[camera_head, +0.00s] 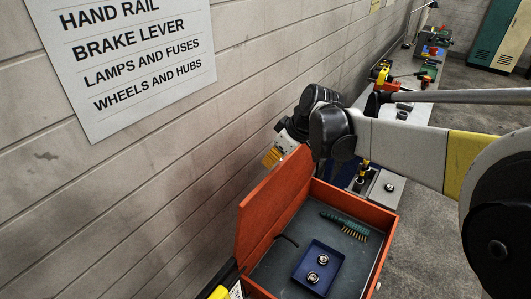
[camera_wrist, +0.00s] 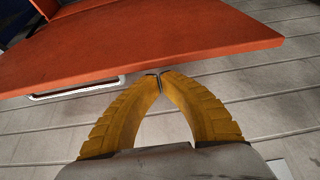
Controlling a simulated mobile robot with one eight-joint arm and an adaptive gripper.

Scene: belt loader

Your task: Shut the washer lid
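The parts washer is an orange-red box (camera_head: 380,240) with a grey inside, at the bottom middle of the head view. Its orange lid (camera_head: 272,208) stands open, raised on the wall side. In the wrist view the lid (camera_wrist: 150,45) spans the top, with its edge just beyond my fingertips. My gripper (camera_head: 270,157) is by the lid's upper far end, on the wall side. In the wrist view my gripper's yellow fingers (camera_wrist: 159,75) meet at the tips with nothing between them. I cannot tell whether they touch the lid.
A blue tray (camera_head: 312,270) with small round parts and a green brush (camera_head: 345,225) lie inside the washer. The block wall (camera_head: 130,180) runs close along the left. A bench (camera_head: 415,115) with tools stands beyond. Grey floor is clear at right.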

